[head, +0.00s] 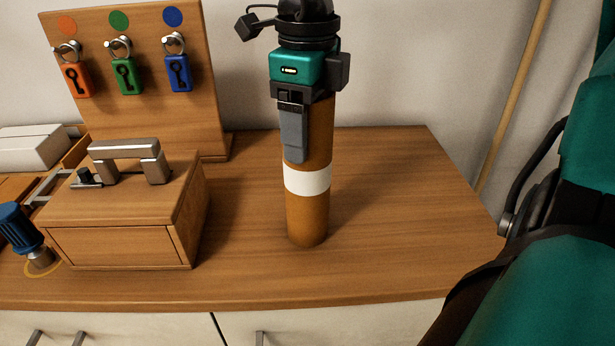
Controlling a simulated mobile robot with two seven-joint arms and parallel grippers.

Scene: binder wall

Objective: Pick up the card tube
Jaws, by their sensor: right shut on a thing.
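The card tube (308,213) is brown with a white band around it. It stands upright over the right half of the wooden counter. Its lower end is at or just above the counter top; I cannot tell whether it touches. My right gripper (303,140) comes down from above and is shut on the upper part of the tube. One grey finger lies along the tube's near side; the other finger is hidden behind it. The tube's top is hidden by the gripper. My left gripper is not in view.
A wooden box (120,245) with a metal handle stands left of the tube. A blue-handled tool (18,225) is at far left. The counter (400,200) is clear right of the tube.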

